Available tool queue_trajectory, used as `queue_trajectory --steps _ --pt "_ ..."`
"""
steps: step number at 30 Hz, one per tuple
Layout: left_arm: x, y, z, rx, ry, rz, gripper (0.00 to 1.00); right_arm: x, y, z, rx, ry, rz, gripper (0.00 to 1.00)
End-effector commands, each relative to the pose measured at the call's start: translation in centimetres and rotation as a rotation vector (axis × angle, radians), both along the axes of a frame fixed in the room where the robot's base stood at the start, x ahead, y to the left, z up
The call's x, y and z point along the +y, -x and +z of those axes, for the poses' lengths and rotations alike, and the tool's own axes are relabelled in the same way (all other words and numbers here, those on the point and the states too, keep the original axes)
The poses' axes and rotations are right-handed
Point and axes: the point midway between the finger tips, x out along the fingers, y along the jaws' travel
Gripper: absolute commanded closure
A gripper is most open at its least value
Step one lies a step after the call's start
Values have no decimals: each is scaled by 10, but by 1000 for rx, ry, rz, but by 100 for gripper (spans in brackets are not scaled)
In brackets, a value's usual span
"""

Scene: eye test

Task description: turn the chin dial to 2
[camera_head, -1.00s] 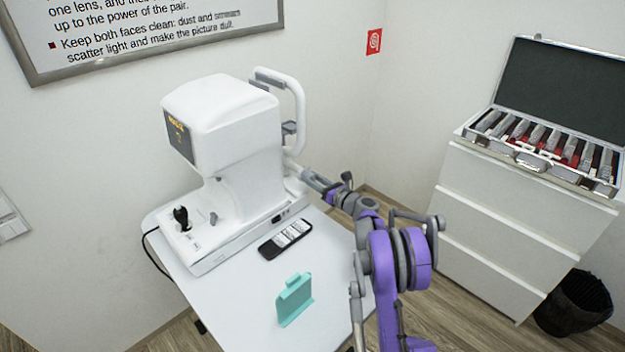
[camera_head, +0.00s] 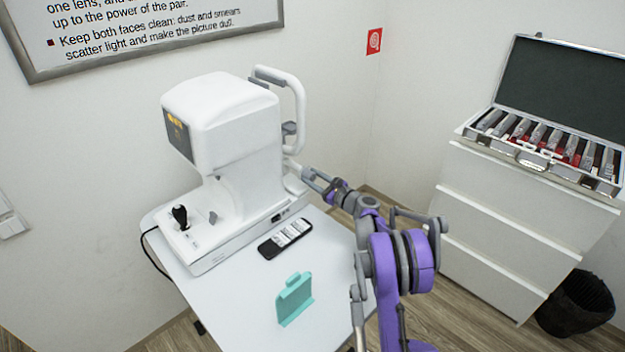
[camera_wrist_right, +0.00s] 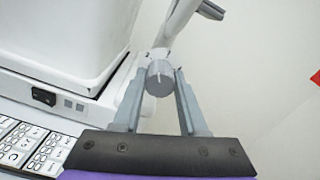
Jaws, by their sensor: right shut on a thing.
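The chin dial (camera_wrist_right: 159,78) is a grey round knob with a pale mark near its top, on the side of the chin rest post of the white eye-test machine (camera_head: 235,120). My right gripper (camera_wrist_right: 160,82) is shut on the dial, with one finger on each side of it in the right wrist view. In the head view my right gripper (camera_head: 303,172) reaches the machine's right side below the chin rest frame (camera_head: 300,110); the dial is too small to tell there. I cannot read any number at the dial. My left gripper is not in view.
A joystick (camera_head: 180,216) stands on the machine's base. At right, an open lens case (camera_head: 530,155) sits on white drawers (camera_head: 510,230), with a dark bin (camera_head: 575,305) beside them.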

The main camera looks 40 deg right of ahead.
Motion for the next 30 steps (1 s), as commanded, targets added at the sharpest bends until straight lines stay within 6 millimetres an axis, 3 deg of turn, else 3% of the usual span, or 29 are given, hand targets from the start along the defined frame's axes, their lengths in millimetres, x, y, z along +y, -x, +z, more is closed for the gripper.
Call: queue_trajectory --steps 15,30 --pt "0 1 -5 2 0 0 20 0 0 0 -31 360 0 100" --pt "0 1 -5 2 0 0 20 0 0 0 -38 439 0 100"
